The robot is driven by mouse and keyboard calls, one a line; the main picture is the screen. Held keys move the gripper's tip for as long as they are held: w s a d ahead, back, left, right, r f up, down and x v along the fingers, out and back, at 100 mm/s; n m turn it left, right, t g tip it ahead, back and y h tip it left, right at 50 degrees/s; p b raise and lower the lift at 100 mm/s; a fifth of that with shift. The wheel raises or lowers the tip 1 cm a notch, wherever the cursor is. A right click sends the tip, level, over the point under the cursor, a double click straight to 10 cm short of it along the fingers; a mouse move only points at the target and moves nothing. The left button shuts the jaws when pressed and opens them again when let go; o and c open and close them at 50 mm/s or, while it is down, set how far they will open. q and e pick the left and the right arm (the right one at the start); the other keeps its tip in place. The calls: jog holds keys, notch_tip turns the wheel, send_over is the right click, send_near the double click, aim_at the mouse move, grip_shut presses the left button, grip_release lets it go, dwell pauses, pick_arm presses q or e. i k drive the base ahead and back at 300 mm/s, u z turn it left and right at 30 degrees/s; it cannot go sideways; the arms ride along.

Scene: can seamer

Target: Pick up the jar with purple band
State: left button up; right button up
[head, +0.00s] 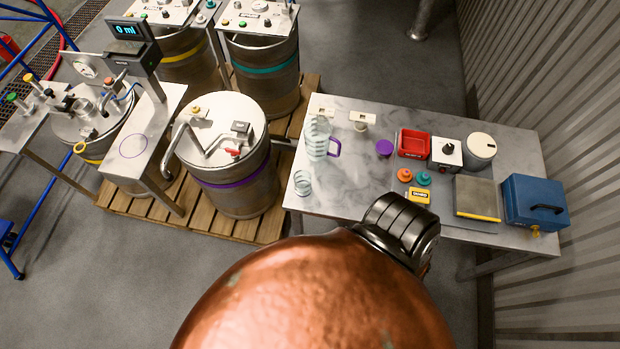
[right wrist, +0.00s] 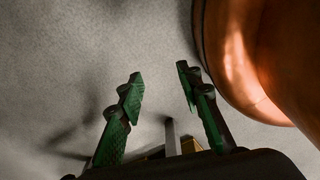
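A clear jar (head: 317,138) with a purple loop at its right side stands at the left part of the marble-topped table (head: 350,190) in the head view. No jar shows in that view. Neither gripper's fingers show in the head view. A large copper rounded surface hides the bottom middle of the head view.
A small clear glass (head: 303,183) stands at the table's left edge. A purple cap (head: 384,147), red tray (head: 413,144) and blue box (head: 535,201) lie further right. A steel drum with a purple band (head: 235,185) stands on the pallet left of the table.

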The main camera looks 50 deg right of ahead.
aim_at(301, 177)
jog(key=z, duration=2.1)
jog(key=k, duration=1.25)
jog(key=z, duration=0.8)
jog(key=i, duration=0.7)
jog(key=u, duration=0.35)
